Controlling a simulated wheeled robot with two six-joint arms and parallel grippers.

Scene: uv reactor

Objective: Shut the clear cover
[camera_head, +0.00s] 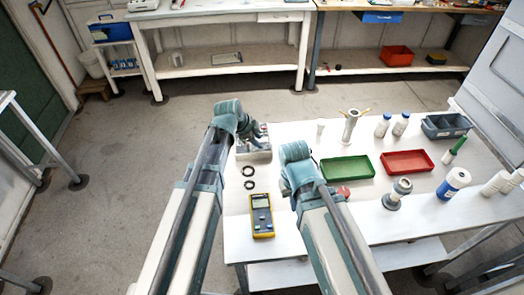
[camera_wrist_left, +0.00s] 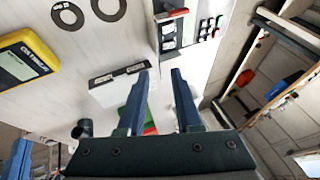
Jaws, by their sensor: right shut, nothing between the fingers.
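A small grey device (camera_head: 262,154) stands on the white table, partly hidden by my left wrist. In the left wrist view, a pale box with dark labelled strips (camera_wrist_left: 120,88) and a panel with dark switches and a red-topped part (camera_wrist_left: 172,30) show beyond the fingers. I cannot make out the clear cover for certain. My left gripper (camera_wrist_left: 159,76) is open, with nothing visible between its fingers; in the head view it is above the device (camera_head: 252,128). My right gripper (camera_head: 297,153) is over the table, right of the device, shut; its fingertips are hidden.
A yellow meter (camera_head: 262,216) and two black rings (camera_head: 249,178) lie near the table's left edge. A green tray (camera_head: 347,170), a red tray (camera_head: 407,162), a metal stand (camera_head: 351,125) and several bottles (camera_head: 459,178) stand to the right. Open floor lies left of the table.

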